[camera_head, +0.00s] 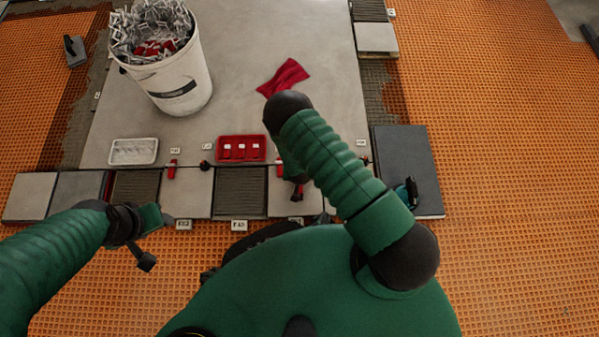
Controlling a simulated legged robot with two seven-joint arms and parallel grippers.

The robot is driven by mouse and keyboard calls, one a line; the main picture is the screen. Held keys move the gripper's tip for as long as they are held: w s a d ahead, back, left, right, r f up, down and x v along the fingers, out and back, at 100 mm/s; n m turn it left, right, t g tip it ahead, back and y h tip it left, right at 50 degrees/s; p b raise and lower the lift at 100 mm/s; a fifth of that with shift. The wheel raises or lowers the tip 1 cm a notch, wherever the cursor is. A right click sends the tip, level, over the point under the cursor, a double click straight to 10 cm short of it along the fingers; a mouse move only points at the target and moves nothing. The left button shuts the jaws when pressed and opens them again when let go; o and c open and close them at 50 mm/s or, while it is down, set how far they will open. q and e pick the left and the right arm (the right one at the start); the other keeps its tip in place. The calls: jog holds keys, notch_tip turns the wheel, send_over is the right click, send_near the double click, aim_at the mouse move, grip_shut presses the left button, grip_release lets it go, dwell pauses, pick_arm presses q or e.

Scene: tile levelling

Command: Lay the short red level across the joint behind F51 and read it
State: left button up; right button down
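I cannot single out the short red level with certainty. Small red pieces show along the tile row: one red piece (172,169) at the row's back edge, and a dark red bit beside my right gripper (297,190). The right gripper is over the row, mostly hidden behind my own arm, so its fingers and any hold are unclear. My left gripper (148,238) is in front of the row's left part; its finger gap is not clear. Small white labels, such as one label (239,225) at the front edge, are too small to read surely, so F51 is not identified.
A white bucket (185,80) full of grey clips stands on the grey slab (240,40). A red cloth (283,77), a white tray (115,151) and a red tray (222,158) lie there too. A dark tile (408,165) is at right. Orange matting (500,130) surrounds.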

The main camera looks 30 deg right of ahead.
dwell(0.5)
jog(key=c, duration=1.2)
grip_release()
jog(key=p+v, duration=1)
jog(key=v, duration=0.6)
jog(key=w+a+r+n+y, duration=0.2)
jog(key=w+r, duration=0.1)
jog(key=r, duration=1.3)
jog(key=s+d+r+n, duration=0.1)
jog(key=s+r, duration=0.1)
jog(key=r, duration=0.4)
jog(key=s+d+r+n+g, duration=0.1)
jog(key=s+r, duration=0.2)
jog(key=r, duration=0.2)
jog(key=s+r+n, duration=0.1)
jog(key=s+r, duration=0.1)
jog(key=r, duration=0.4)
notch_tip(320, 180, up, 38)
jog(key=p, duration=3.8)
jog(key=shift+s+d+p, duration=0.2)
jog(key=shift+s+p, duration=0.15)
jog(key=shift+s, duration=0.15)
